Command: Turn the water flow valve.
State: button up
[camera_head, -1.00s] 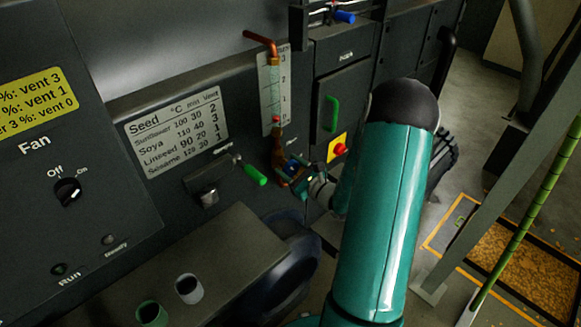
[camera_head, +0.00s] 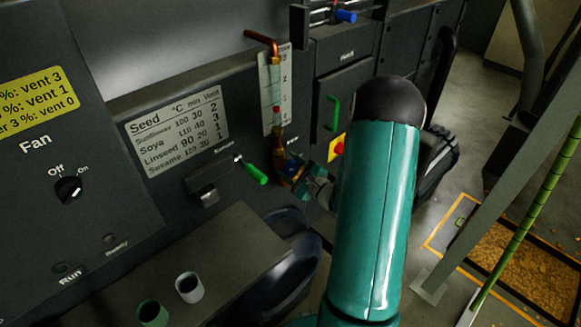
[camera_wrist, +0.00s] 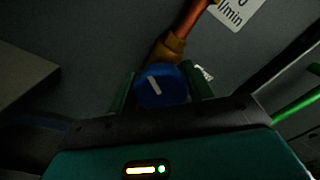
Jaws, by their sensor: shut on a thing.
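The water flow valve has a round blue knob (camera_wrist: 161,88) with a white pointer line, seen in the wrist view. The line leans from upper left to lower right. My gripper (camera_head: 292,172) is shut on the knob, with one green finger on each side. In the head view my gripper hides most of the knob. A copper pipe (camera_wrist: 190,25) with a brass fitting (camera_wrist: 168,48) rises from the valve. Above it in the head view is a clear flow tube (camera_head: 275,92) with a red float inside, in front of a numbered scale plate (camera_head: 287,85).
A green-handled lever (camera_head: 256,174) sticks out left of the valve. A red button on a yellow plate (camera_head: 337,149) and a green door handle (camera_head: 332,113) are to the right. Two cups (camera_head: 189,287) (camera_head: 152,313) stand on a grey ledge (camera_head: 225,245) below.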

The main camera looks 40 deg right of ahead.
jog(key=o, duration=1)
jog(key=shift+w, duration=0.1)
jog(key=s, duration=0.4)
jog(key=s+d, duration=0.1)
jog(key=s, duration=0.4)
jog(key=s+d, duration=0.1)
jog(key=s, duration=0.3)
jog(key=shift+s, duration=0.4)
jog(key=shift+s, duration=0.1)
